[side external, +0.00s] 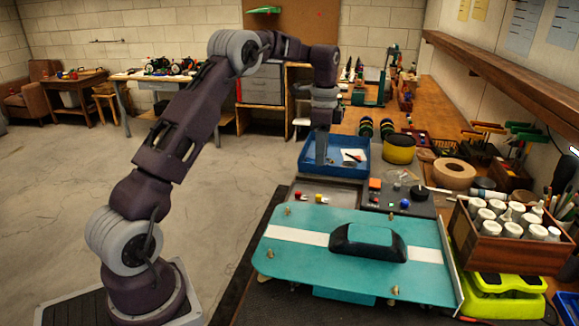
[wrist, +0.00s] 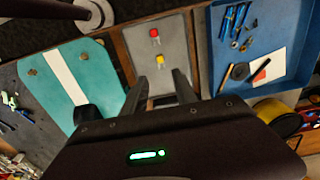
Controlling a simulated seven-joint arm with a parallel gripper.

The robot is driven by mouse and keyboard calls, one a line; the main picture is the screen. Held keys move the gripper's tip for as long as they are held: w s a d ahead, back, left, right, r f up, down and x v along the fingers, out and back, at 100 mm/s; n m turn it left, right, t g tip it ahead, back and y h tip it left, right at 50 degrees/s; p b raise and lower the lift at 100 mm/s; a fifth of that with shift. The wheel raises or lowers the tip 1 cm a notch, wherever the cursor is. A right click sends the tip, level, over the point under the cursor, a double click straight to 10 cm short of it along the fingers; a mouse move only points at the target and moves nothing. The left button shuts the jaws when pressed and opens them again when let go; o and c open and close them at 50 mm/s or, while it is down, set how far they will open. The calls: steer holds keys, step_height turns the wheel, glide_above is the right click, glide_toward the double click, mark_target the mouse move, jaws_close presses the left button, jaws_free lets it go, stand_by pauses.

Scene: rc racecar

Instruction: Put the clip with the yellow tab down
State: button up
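The clip with the yellow tab (wrist: 159,59) lies on the grey tray (wrist: 174,38). A clip with a red tab (wrist: 154,33) lies beside it, apart from it. In the wrist view the yellow-tab clip lies just beyond the fingertips, roughly in line with the gap.
The blue bin (wrist: 218,55) holds tools and a white card. The teal car body (side external: 290,252) with a white stripe and black cabin lies in front of the grey tray. A yellow round container (side external: 399,151) and a wooden box of bottles (side external: 506,249) stand at right.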

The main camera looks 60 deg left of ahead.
steer(key=s+d+r+n+t, duration=0.3)
steer(key=s+d+r+n, duration=0.1)
steer(key=s+d+r, duration=0.85)
steer(key=s+d+f+n+t, duration=0.1)
steer(key=s+d, duration=0.3)
steer(key=s, duration=0.6)
steer(key=s+d+f+n+t, duration=0.1)
steer(key=s+d+n, duration=0.3)
steer(key=s, duration=0.6)
steer(key=shift+s+d+f+t, duration=0.25)
steer(key=shift+d+f+t, duration=0.05)
steer(key=shift+f, duration=0.2)
